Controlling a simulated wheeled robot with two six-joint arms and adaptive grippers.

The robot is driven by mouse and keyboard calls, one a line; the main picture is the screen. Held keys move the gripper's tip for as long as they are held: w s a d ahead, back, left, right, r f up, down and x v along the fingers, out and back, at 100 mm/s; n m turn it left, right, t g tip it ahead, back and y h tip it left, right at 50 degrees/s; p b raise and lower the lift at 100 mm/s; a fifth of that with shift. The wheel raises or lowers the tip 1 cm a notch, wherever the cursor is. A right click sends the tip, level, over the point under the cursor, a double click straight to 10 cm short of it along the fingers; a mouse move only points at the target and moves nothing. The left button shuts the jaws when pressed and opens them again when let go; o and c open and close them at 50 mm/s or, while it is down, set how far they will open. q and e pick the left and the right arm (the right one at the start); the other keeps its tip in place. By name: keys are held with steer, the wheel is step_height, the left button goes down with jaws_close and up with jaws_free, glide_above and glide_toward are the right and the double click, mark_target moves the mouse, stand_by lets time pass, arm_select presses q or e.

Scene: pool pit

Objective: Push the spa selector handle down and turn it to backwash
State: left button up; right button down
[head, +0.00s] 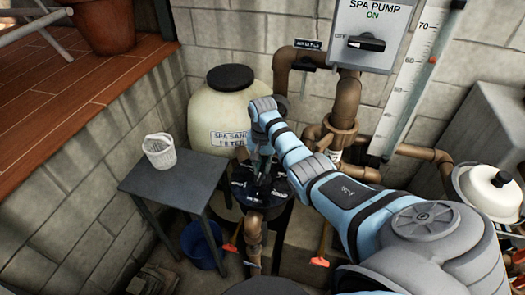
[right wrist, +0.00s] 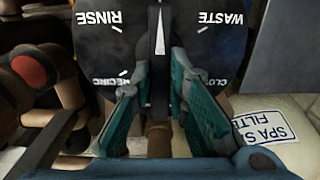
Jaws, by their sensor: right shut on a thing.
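The spa selector valve has a black round top (head: 278,190) low in the middle of the head view, beside the filter tank. In the right wrist view its top (right wrist: 98,45) shows the labels RINSE, WASTE, RECIRC and a partly covered one starting CLO. The black handle (right wrist: 160,85) has a white pointer running up between RINSE and WASTE. My right gripper (right wrist: 162,78) is shut on the handle, one teal finger on each side; it also shows in the head view (head: 262,165). I see no backwash label. My left gripper is out of view.
The cream spa sand filter (head: 230,115) stands behind the valve. A grey table (head: 185,180) with a white basket (head: 159,151) is to the left, a blue bucket (head: 203,245) below it. Brown pipes (head: 347,100) and the spa pump switch box (head: 378,35) are behind my right arm.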

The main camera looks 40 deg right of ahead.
steer(key=shift+f, duration=0.2)
steer(key=n, duration=0.1)
steer(key=n+p, duration=0.1)
steer(key=n, duration=0.1)
steer(key=n+p, duration=0.1)
steer(key=shift+a+r+n, duration=0.1)
steer(key=shift+r+n, duration=0.2)
steer(key=n+p, duration=0.1)
steer(key=n, duration=0.6)
steer(key=shift+f, duration=0.3)
steer(key=c, duration=1.8)
jaws_free()
steer(key=shift+c, duration=0.2)
steer(key=o, duration=0.4)
